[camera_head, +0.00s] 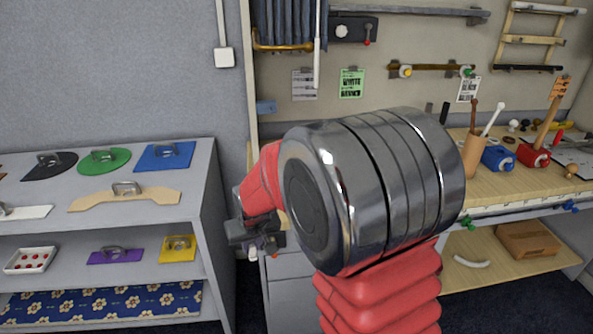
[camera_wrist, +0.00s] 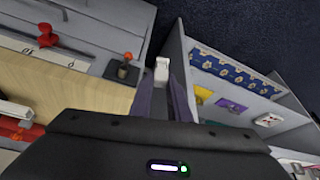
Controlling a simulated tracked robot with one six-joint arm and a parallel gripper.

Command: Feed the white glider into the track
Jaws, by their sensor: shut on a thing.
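The white glider (camera_wrist: 161,70) is a small pale block at the far end of my gripper (camera_wrist: 163,88) in the wrist view. The two dark fingers are shut on it, and it is clear of every surface there. In the head view my gripper (camera_head: 260,240) is left of my large metal wrist joint, low between the shelf unit and the bench; a small white bit of the glider (camera_head: 253,254) shows below it. A pale strip (camera_head: 505,207) with green and blue pieces runs along the bench's front edge; I cannot tell for certain whether it is the track. My arm hides part of the bench.
The grey shelf unit (camera_head: 216,200) with trowels and cloth stands at the left. The wooden bench (camera_head: 480,182) at the right carries tools and blue and red blocks. In the wrist view, a small dark box with a red knob (camera_wrist: 127,57) is left of the glider.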

